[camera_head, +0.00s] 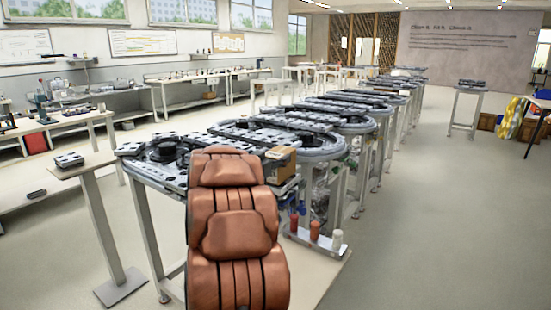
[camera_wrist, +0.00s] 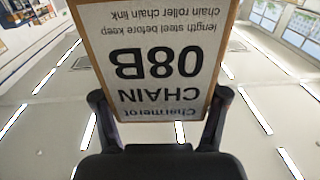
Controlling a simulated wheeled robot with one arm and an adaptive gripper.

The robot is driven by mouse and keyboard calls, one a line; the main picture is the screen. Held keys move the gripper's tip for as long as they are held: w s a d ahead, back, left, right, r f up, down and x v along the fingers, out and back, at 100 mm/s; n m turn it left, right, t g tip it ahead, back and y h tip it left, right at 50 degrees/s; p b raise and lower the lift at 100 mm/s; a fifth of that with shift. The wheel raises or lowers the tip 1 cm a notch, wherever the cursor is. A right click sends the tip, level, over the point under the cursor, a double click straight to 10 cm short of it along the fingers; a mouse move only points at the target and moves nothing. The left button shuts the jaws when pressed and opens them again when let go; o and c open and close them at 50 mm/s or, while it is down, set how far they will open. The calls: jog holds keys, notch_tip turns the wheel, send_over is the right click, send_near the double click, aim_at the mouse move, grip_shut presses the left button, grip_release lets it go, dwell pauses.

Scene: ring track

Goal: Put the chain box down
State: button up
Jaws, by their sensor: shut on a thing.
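The chain box (camera_wrist: 155,55) is a brown-edged carton with a white label reading "CHAIN 08B", upside down in the wrist view. My gripper (camera_wrist: 160,97) is shut on it, with one dark finger at each side of the box's near end. In the head view a brown carton (camera_head: 283,162), which looks like the same box, shows just right of my orange-brown arm, in line with the near end of the ring track (camera_head: 165,165). My arm hides the gripper there, and I cannot tell whether the carton touches the track.
A low shelf (camera_head: 315,240) with several small bottles is at right of my arm. A small table (camera_head: 471,88) stands far right. Open floor (camera_head: 440,220) lies on the right. Ceiling lights show behind the box in the wrist view.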

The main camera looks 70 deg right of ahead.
jog(key=o, duration=1.9)
jog(key=shift+c, duration=0.2)
jog(key=shift+a, duration=0.15)
jog(key=w+a, duration=0.1)
jog(key=a, duration=1)
jog(key=shift+w+a, duration=0.35)
jog(key=shift+w, duration=0.05)
